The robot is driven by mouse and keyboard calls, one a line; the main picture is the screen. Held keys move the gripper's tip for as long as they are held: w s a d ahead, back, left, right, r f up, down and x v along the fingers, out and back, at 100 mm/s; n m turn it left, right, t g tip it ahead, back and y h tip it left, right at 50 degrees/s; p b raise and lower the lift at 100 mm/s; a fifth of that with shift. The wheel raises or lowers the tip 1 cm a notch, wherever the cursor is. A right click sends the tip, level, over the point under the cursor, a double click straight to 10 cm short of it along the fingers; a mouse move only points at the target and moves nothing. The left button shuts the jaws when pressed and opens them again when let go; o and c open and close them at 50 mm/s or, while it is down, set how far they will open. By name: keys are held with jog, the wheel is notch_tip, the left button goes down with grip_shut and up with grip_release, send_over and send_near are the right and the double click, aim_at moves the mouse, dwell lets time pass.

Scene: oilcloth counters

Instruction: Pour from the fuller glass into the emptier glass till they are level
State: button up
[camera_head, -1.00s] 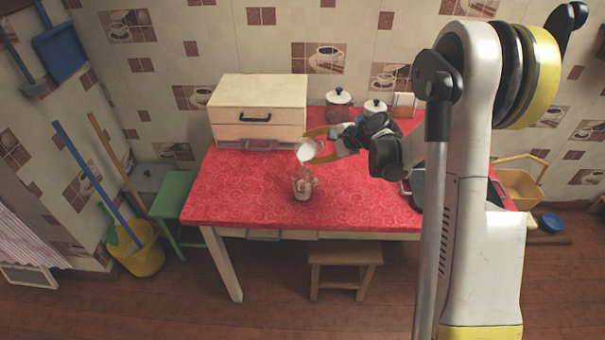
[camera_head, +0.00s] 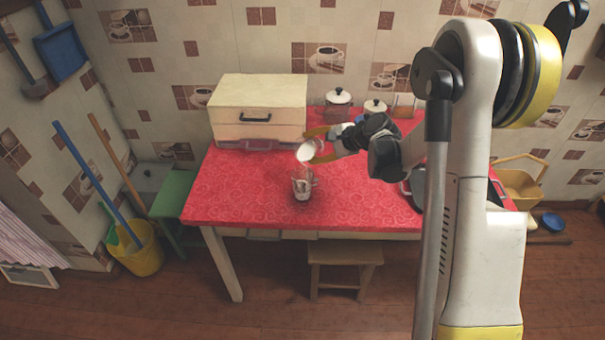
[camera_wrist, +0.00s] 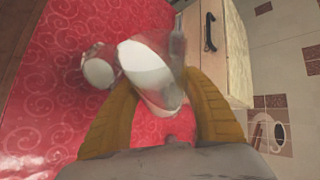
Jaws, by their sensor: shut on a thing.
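My gripper (camera_head: 319,147) is shut on a clear glass (camera_head: 307,151) holding white liquid. The held glass is strongly tilted, its mouth toward the lower left, above the other glass. The standing glass (camera_head: 302,188) is upright on the red table, with some white liquid low inside. A thin pale trace between the two looks like falling liquid, but is too small to be sure. In the wrist view the held glass (camera_wrist: 150,72) lies between my yellow fingers, and the standing glass (camera_wrist: 99,70) shows just left of it. The exact levels cannot be read.
The red-topped table (camera_head: 235,200) has free room left and right of the standing glass. A cream box (camera_head: 257,103) stands behind on the left. Two lidded jars (camera_head: 338,97) stand at the back. A wooden stool (camera_head: 344,256) is at the front.

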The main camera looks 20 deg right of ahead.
dwell(0.4)
jog(key=shift+d+f+b, duration=0.1)
jog(key=shift+f+b, duration=0.3)
jog(key=shift+r+m+g+y, duration=0.4)
jog(key=shift+m+g+y, duration=0.3)
jog(key=shift+g, duration=0.1)
jog(key=shift+w+d+m+g+y, duration=0.1)
jog(key=shift+w+m+g+y, duration=0.15)
jog(key=shift+m+y, duration=0.25)
jog(key=shift+w+d+f+m+g+y+b, duration=0.4)
jog(key=shift+d+f+m+g+y+b, duration=0.15)
jog(key=shift+b, duration=0.5)
jog(key=shift+a+r, duration=0.1)
jog(key=shift+a, duration=0.05)
